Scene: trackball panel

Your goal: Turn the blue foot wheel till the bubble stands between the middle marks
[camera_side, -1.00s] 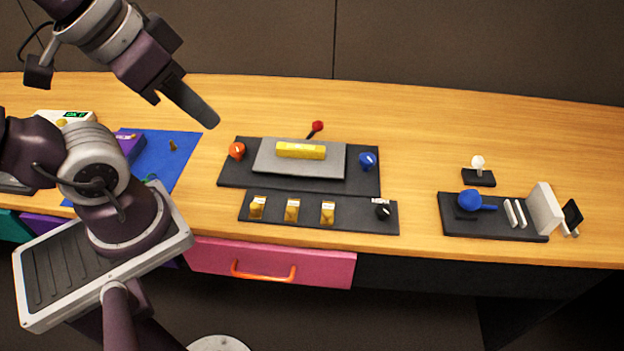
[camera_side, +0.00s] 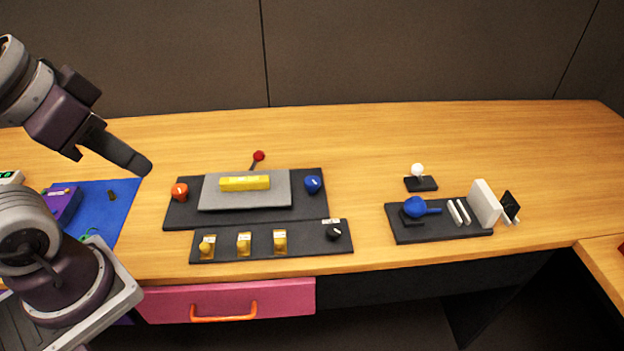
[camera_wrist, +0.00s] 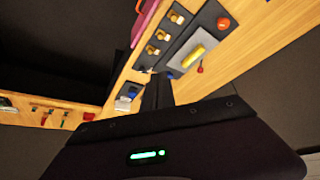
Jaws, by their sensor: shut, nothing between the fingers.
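The blue foot wheel (camera_side: 313,184) stands at the right end of a grey plate (camera_side: 220,201) on a dark panel (camera_side: 180,213). A yellow level (camera_side: 245,183) lies on the plate; its bubble and marks are too small to read. An orange wheel (camera_side: 180,192) stands at the left end. My gripper (camera_side: 140,165) is shut and empty, in the air to the left of the panel and well apart from the blue wheel. In the wrist view, the yellow level (camera_wrist: 194,55) and the orange-red wheel (camera_wrist: 223,23) show beyond my gripper (camera_wrist: 157,85); I cannot make out the blue wheel for certain there.
A red-knobbed lever (camera_side: 259,156) stands behind the plate. In front is a strip with several yellow switches (camera_side: 244,244) and a black knob (camera_side: 334,233). A blue trackball-like piece (camera_side: 415,207) and a white-knobbed stick (camera_side: 417,171) stand at right.

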